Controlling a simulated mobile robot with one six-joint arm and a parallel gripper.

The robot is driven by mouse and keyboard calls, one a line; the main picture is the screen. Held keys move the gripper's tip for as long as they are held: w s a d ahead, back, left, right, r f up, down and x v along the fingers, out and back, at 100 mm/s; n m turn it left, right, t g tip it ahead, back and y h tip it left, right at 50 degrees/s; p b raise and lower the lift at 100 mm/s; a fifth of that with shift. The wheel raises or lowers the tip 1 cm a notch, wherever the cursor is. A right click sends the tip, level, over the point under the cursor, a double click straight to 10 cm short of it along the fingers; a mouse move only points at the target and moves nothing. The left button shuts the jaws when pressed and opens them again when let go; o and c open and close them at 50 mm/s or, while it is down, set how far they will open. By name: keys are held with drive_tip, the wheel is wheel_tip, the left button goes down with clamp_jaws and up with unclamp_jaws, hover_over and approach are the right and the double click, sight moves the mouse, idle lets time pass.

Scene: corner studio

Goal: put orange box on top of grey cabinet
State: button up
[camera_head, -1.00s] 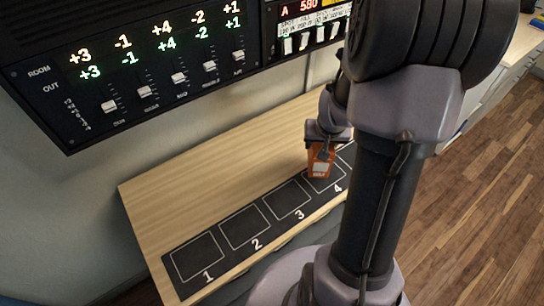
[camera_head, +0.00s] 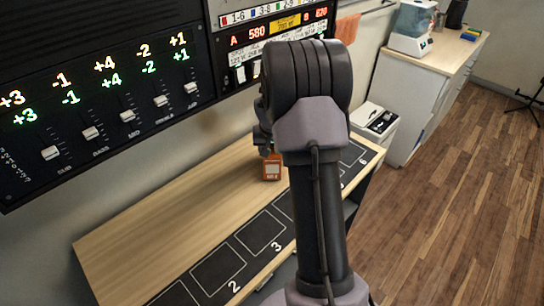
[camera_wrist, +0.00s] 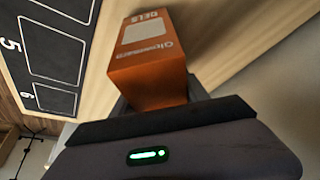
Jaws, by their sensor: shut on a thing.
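The orange box (camera_head: 271,169) with a white label is held at my gripper (camera_head: 266,148), over the wooden shelf top. In the wrist view the orange box (camera_wrist: 150,75) sits between the dark fingers (camera_wrist: 158,104), with its printed face showing. My gripper is shut on it. My own arm hides part of the gripper in the head view. A pale grey cabinet (camera_head: 412,105) with a light wood top stands at the right, beyond my arm.
The wooden shelf (camera_head: 150,225) bears a black strip (camera_head: 215,270) of numbered squares. A black mixer panel (camera_head: 100,80) hangs above it. A white and blue machine (camera_head: 412,28) stands on the cabinet's top. A low white unit (camera_head: 374,122) stands before it. Wooden floor lies open at right.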

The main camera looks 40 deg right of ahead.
drive_tip(key=shift+f, duration=0.6)
clamp_jaws()
drive_tip(key=o, duration=1.6)
unclamp_jaws()
drive_tip(key=shift+c, duration=0.2)
